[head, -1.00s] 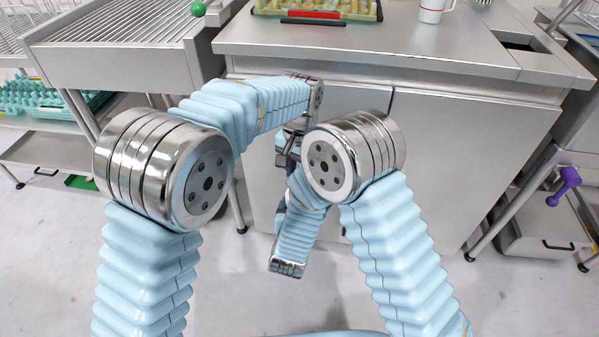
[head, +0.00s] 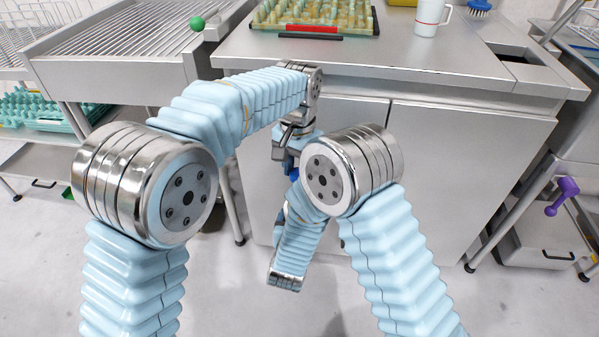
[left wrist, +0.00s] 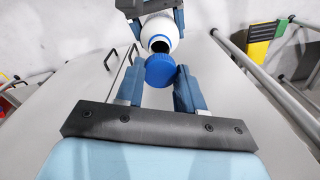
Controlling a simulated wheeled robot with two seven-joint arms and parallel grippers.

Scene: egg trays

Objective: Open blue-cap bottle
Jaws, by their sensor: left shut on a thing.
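In the left wrist view a white bottle (left wrist: 161,27) with a blue ring near its neck points its dark open mouth toward my left gripper. The blue cap (left wrist: 160,70) is off the mouth and sits between the fingertips of my left gripper (left wrist: 160,75), which is shut on it. The cap is just in front of the mouth; whether they touch is unclear. My right gripper (left wrist: 158,20) has its fingers on both sides of the bottle and is shut on it.
A steel counter (head: 400,50) with cabinet doors stands ahead. On it are a tray (head: 372,22) with several items and a white mug (head: 430,17). A slatted steel table (head: 130,30) is at left.

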